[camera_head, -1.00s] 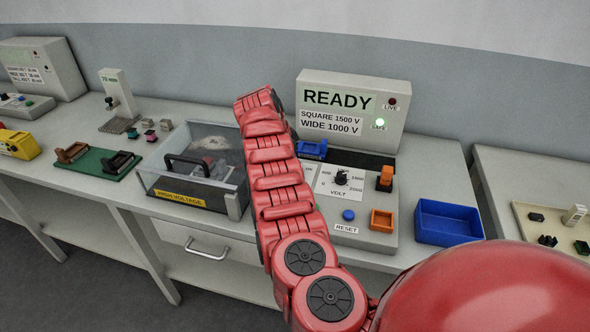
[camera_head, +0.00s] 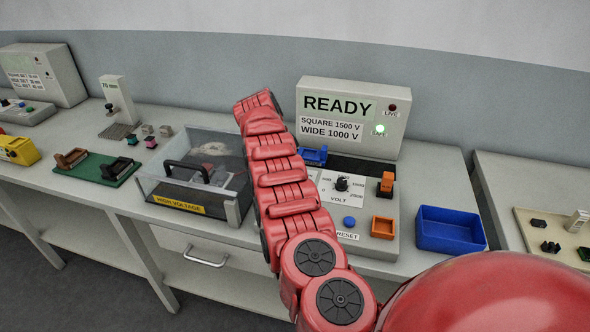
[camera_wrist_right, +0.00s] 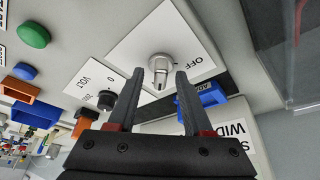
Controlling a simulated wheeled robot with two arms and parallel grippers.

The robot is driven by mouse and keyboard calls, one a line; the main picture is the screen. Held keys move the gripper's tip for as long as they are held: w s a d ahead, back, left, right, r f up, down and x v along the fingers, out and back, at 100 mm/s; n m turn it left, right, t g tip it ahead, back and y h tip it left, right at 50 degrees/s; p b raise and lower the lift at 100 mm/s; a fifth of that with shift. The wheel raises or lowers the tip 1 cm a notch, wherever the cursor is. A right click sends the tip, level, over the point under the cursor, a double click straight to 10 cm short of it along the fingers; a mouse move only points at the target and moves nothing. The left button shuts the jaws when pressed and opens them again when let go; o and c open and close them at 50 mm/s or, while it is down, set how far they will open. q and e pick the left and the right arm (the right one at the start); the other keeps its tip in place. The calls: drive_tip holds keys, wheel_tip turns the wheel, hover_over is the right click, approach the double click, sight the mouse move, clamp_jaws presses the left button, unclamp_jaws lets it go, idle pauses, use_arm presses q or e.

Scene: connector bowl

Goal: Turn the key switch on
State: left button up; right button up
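The key switch (camera_wrist_right: 158,64) shows in the right wrist view as a silver round lock with a key in it, on a white plate. The word OFF is readable beside it. My right gripper (camera_wrist_right: 159,76) is open, with one dark finger on each side of the key. I cannot tell whether the fingers touch it. In the head view my red right arm hides the switch and the gripper. The console (camera_head: 381,243) has a display reading READY (camera_head: 336,104), with the green SAFE lamp (camera_head: 380,130) lit and the LIVE lamp (camera_head: 392,107) dark. My left gripper is not in view.
The VOLT knob (camera_head: 342,184), blue RESET button (camera_head: 349,221) and orange socket (camera_head: 382,227) are near the arm. A clear-lidded HIGH VOLTAGE box (camera_head: 179,203) stands left of the arm. A blue tray (camera_head: 449,240) is at right. A green button (camera_wrist_right: 33,35) shows in the wrist view.

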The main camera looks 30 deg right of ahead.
drive_tip(key=shift+w+a+r, duration=0.1)
drive_tip(key=shift+a+r, duration=0.05)
drive_tip(key=shift+r, duration=0.3)
drive_tip(key=p+v, duration=0.5)
drive_tip(key=v, duration=1.1)
drive_tip(key=shift+r, duration=0.25)
